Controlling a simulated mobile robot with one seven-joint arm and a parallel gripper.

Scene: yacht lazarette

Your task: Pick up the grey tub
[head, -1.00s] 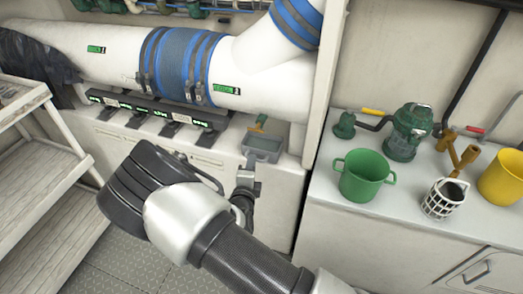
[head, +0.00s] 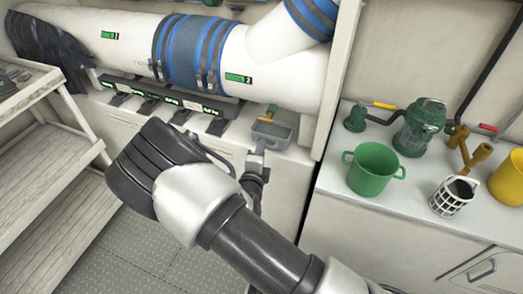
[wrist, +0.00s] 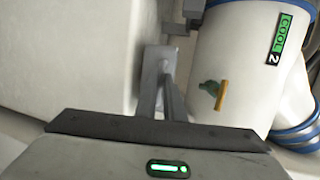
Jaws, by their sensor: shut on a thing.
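The grey tub (head: 271,133) is small and open-topped. In the head view it is at the right end of the ledge below the big white pipe, and I cannot tell whether it touches the ledge. My gripper (head: 256,158) is at the tub's near side, shut on its near wall.
A green valve with a yellow handle (head: 271,112) is just behind the tub, under the white pipe (head: 120,50). A black labelled rack (head: 165,95) is to the left. A white post (head: 340,85) and a counter with a green bucket (head: 374,170) are to the right.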

